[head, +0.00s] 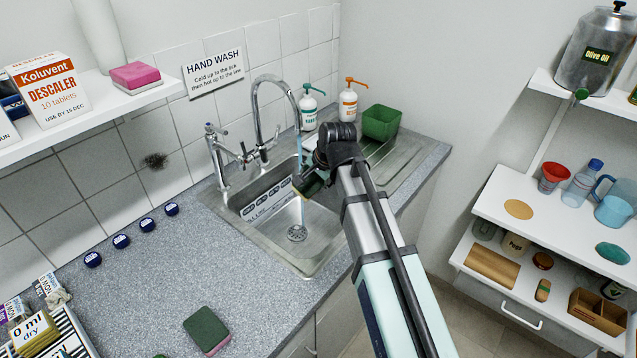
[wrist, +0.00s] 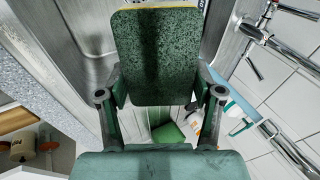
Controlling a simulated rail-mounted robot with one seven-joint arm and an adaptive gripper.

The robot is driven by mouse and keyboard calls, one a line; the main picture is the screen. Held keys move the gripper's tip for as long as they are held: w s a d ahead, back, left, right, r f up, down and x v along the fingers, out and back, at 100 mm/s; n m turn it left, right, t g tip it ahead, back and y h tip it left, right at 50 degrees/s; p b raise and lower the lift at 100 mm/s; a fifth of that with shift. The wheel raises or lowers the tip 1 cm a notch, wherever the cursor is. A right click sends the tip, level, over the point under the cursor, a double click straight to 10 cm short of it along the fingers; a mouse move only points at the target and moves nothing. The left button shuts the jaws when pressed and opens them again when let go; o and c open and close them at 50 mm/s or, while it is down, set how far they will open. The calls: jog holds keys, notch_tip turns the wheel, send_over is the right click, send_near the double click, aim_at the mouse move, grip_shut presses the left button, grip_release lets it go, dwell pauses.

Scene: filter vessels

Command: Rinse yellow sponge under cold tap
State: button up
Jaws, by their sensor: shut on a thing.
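My gripper (head: 312,180) is over the sink (head: 262,236), below the curved tap (head: 262,88). It is shut on the yellow sponge (wrist: 155,58), gripping it by its sides. In the wrist view the sponge shows a dark green scouring face with a thin yellow edge at the top; my gripper (wrist: 159,88) has a finger on each side. A pale blue water stream (head: 299,138) falls from the spout towards the basin, close to the held sponge. I cannot tell whether it touches the sponge. I cannot tell which tap handle is turned.
A second tap fitting (head: 214,165) stands at the sink's left. A green-topped pink sponge (head: 207,329) lies on the front counter. Soap bottles (head: 348,104) and a green tub (head: 381,123) stand behind the sink. A hand-wash sign (head: 214,72) hangs on the tiles. The middle counter is clear.

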aim_at(316, 181)
jog(key=w+a+f+b, duration=0.2)
jog(key=w+a, duration=0.3)
jog(key=w, duration=0.4)
jog(key=shift+a, duration=0.35)
jog(key=shift+s, duration=0.15)
dwell(0.5)
jog(key=shift+s+d+p, duration=0.25)
jog(key=shift+s+d, duration=0.45)
jog(key=shift+s, duration=0.4)
jog(key=shift+s+d+p, duration=0.25)
jog(key=shift+s+d, duration=0.5)
jog(key=shift+s, duration=0.3)
jog(key=shift+s+d+p, duration=0.25)
jog(key=shift+s+d, duration=0.45)
jog(key=shift+s, duration=0.4)
jog(key=shift+f, duration=0.1)
jog(key=shift+s, duration=0.1)
jog(key=shift+s+d+r+p, duration=0.7)
jog(key=shift+s+r+p, duration=0.25)
jog(key=shift+s+r, duration=0.1)
jog(key=shift+s+d+r+p, duration=0.7)
jog(key=shift+s+r+p, duration=0.2)
jog(key=shift+s+r, duration=0.1)
